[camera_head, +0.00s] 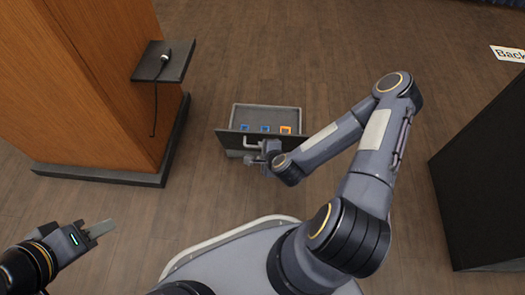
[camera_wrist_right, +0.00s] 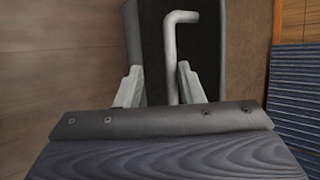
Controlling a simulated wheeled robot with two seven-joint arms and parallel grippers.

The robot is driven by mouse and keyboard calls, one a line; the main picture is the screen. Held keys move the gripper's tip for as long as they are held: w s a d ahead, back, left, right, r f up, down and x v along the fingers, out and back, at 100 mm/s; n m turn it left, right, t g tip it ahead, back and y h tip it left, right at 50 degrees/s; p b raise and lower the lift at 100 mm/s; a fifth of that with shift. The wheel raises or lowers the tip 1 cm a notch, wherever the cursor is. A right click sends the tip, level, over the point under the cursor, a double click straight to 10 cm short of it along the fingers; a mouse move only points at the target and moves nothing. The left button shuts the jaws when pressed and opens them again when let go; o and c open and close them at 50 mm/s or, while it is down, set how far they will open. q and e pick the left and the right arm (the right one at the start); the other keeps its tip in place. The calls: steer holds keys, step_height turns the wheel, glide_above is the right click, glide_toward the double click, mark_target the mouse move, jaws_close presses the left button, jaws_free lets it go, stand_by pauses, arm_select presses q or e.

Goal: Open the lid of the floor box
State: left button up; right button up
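The floor box (camera_head: 288,116) is set in the floor ahead of me, and its inside shows two blue sockets and one orange socket. Its dark lid (camera_head: 232,141) stands up along the near side, with a pale bent handle (camera_head: 250,143) on the face toward me. My right gripper (camera_head: 259,158) is at this handle. In the right wrist view, the handle (camera_wrist_right: 171,60) runs between the spread fingers of the gripper (camera_wrist_right: 160,88), closer to the right finger, with a gap to the left one.
A wooden lectern (camera_head: 85,85) with a dark base stands left of the box; its side shelf (camera_head: 165,61) holds a microphone with a hanging cable. A dark block (camera_head: 485,170) stands at the right. The floor around the box is clear.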

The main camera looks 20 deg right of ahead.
steer(key=p+v, duration=0.3)
steer(key=v, duration=0.5)
steer(key=shift+w, duration=0.1)
stand_by(0.4)
